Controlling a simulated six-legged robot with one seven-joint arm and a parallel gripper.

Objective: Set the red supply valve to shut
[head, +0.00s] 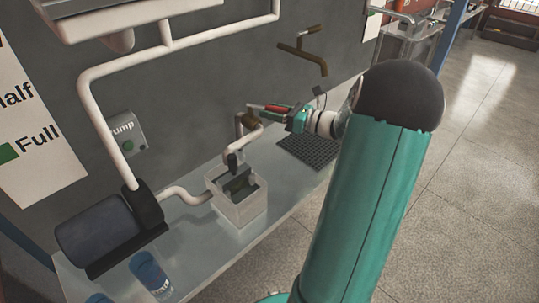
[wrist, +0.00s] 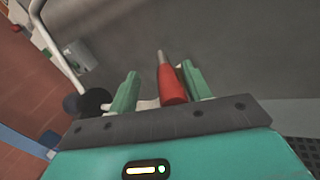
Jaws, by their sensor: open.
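The red supply valve handle (head: 277,107) sticks out beside a brass-coloured pipe fitting (head: 248,124) above the bench. In the wrist view the red handle (wrist: 172,86) is a red grip on a thin grey stem, between my two green fingers and closer to the right one. My gripper (head: 287,114) is at the handle in the head view. In the wrist view my gripper (wrist: 160,72) is open, with a gap clear on the left of the handle. I cannot tell if the right finger touches it. Part of the handle's near end is hidden by my gripper.
A pale open box (head: 238,207) stands under a dark nozzle (head: 232,162). A dark pump motor (head: 100,235) and blue cans (head: 150,272) are to the left. White pipes (head: 95,110) run along the wall. A black grid mat (head: 306,150) lies behind my arm. A bent brown lever (head: 304,55) is on the wall.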

